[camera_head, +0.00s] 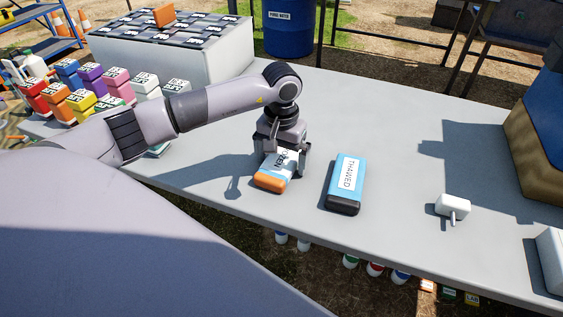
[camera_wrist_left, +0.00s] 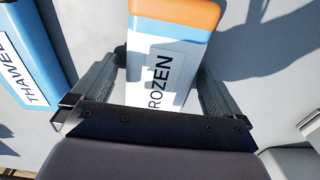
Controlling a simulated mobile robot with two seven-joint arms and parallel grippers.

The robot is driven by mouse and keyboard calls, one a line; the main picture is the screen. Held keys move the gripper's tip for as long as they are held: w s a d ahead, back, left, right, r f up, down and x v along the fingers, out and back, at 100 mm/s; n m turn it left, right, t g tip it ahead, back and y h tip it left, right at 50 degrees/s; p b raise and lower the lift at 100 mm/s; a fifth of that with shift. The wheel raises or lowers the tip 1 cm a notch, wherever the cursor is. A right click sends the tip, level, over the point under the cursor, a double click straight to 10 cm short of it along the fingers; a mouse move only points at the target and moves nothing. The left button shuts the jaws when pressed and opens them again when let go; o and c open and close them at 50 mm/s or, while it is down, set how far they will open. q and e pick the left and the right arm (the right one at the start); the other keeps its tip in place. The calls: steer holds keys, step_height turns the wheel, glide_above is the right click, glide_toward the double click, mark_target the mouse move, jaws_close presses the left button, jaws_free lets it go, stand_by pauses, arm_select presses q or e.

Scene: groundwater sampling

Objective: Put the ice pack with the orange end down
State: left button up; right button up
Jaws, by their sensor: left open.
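The ice pack with the orange end (camera_head: 271,182) lies flat on the grey table, its orange end toward the front edge. Its white label reads "FROZEN", partly hidden by my gripper. My left gripper (camera_head: 283,160) is low over the pack, with a finger on either side of it. In the left wrist view the pack (camera_wrist_left: 170,50) lies between the fingers of my left gripper (camera_wrist_left: 160,85), which is open with gaps beside the pack. A blue ice pack labelled "THAWED" with a black end (camera_head: 345,184) lies to the right; it also shows in the wrist view (camera_wrist_left: 30,50).
A small white object (camera_head: 452,206) lies on the table (camera_head: 400,120) at the right. Colored bottles (camera_head: 85,95) stand at the left beside a grey cooler-like box (camera_head: 185,60). A tan and blue thing (camera_head: 540,130) stands at the right edge. The table's middle back is clear.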

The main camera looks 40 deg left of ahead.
arm_select(q)
steer(key=c, duration=1.4)
